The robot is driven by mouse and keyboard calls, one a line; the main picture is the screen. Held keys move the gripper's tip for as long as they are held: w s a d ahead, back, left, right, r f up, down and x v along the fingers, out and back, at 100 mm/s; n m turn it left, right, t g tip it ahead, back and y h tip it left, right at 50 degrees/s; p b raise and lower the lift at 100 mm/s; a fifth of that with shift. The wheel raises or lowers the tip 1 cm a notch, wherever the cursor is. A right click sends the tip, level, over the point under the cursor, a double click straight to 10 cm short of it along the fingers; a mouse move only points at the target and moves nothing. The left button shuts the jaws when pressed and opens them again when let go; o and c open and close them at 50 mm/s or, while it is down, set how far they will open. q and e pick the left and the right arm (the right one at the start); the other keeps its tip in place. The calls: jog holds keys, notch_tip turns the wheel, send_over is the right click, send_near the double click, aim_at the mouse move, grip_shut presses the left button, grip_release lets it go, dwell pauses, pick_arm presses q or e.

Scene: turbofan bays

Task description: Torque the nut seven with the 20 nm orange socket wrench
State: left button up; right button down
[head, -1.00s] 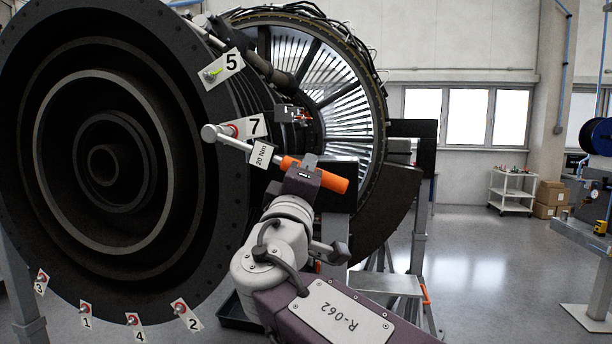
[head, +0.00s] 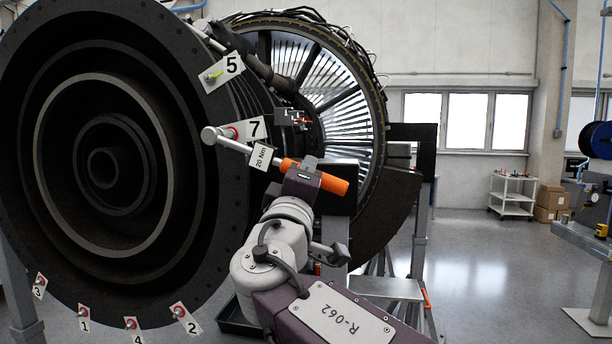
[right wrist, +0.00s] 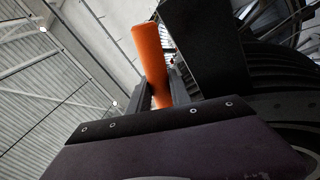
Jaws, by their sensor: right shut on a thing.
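The socket wrench (head: 326,179) has an orange handle, a silver shaft and a white tag reading 20 Nm. My right gripper (head: 305,174) is shut on its orange handle, which also shows between the fingers in the right wrist view (right wrist: 152,62). The wrench points up and left, with its round head (head: 209,135) close to the nut by label 7 (head: 250,130) on the engine flange. I cannot tell whether head and nut touch. My left gripper is out of view.
The dark turbofan engine (head: 215,215) fills the left side. Label 5 (head: 221,73) with a yellow-green marked nut sits above. Labels 3, 1, 4 and 2 (head: 186,318) run along the lower rim.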

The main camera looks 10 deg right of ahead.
jog(key=shift+w+d, duration=0.2)
jog(key=shift+w, duration=0.4)
jog(key=shift+w+d, duration=0.2)
jog(key=shift+w, duration=0.35)
dwell(0.7)
jog(key=shift+w+a+f+m+h+b, duration=0.1)
jog(key=shift+a+f+m+h+b, duration=0.15)
jog(key=shift+f+m+b, duration=0.35)
jog(key=shift+w+a+f+m+h+b, duration=0.1)
jog(key=shift+a+f+m+h+b, duration=0.2)
jog(key=shift+b, duration=0.35)
jog(key=shift+d+f, duration=0.1)
jog(key=shift+f, duration=0.1)
jog(key=shift+w+a+f+m+b, duration=0.1)
jog(key=shift+a+f+m+b, duration=0.4)
jog(key=shift+f+m+b, duration=0.45)
